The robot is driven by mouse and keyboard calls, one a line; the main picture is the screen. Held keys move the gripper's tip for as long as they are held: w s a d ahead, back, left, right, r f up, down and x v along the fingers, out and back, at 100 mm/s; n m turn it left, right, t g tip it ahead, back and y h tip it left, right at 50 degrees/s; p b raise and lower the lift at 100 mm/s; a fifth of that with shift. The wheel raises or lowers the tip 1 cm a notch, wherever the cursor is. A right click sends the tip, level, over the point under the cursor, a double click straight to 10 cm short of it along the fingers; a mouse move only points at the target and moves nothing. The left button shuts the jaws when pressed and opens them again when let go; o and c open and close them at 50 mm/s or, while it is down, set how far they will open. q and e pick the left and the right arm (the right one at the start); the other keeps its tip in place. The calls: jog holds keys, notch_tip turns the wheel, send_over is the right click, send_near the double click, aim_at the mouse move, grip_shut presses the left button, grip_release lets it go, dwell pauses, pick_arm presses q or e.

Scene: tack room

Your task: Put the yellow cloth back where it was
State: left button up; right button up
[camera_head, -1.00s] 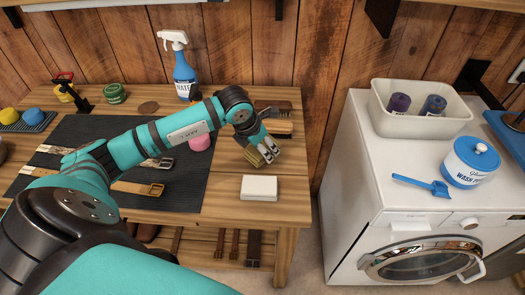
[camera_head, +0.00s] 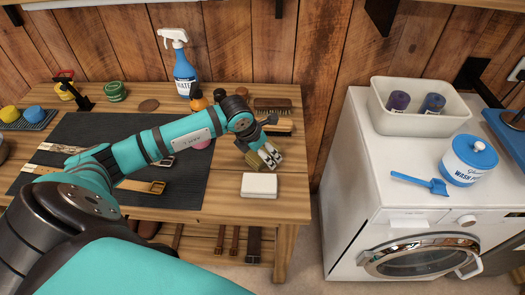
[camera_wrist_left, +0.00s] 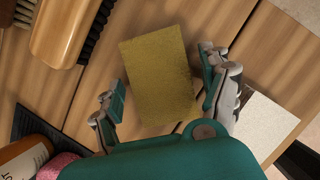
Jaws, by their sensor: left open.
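A flat, dull yellow rectangle that looks like the folded yellow cloth (camera_wrist_left: 160,80) lies between the fingers of my left gripper (camera_wrist_left: 165,92) in the left wrist view. The fingers stand apart, with a gap on either side of it. In the head view the left gripper (camera_head: 269,158) is low over the right part of the wooden table, and a bit of the yellow cloth (camera_head: 254,161) shows beside the fingers. Whether it rests fully on the wood is hard to tell. My right gripper is not in view.
A white block (camera_head: 259,186) lies just in front of the gripper, and brushes (camera_head: 273,105) lie behind it. A dark mat (camera_head: 180,196) with leather straps covers the table's middle. A spray bottle (camera_head: 184,74) stands at the back. The washing machine (camera_head: 350,190) is across a gap.

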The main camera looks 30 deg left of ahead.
pick_arm(q)
jog(key=shift+s+a+r, duration=0.1)
jog(key=shift+r, duration=0.2)
jog(key=d+b+v, duration=0.1)
jog(key=b+v, duration=0.1)
jog(key=v, duration=0.9)
jog(key=shift+s+a+r, duration=0.2)
jog(key=shift+a, duration=0.3)
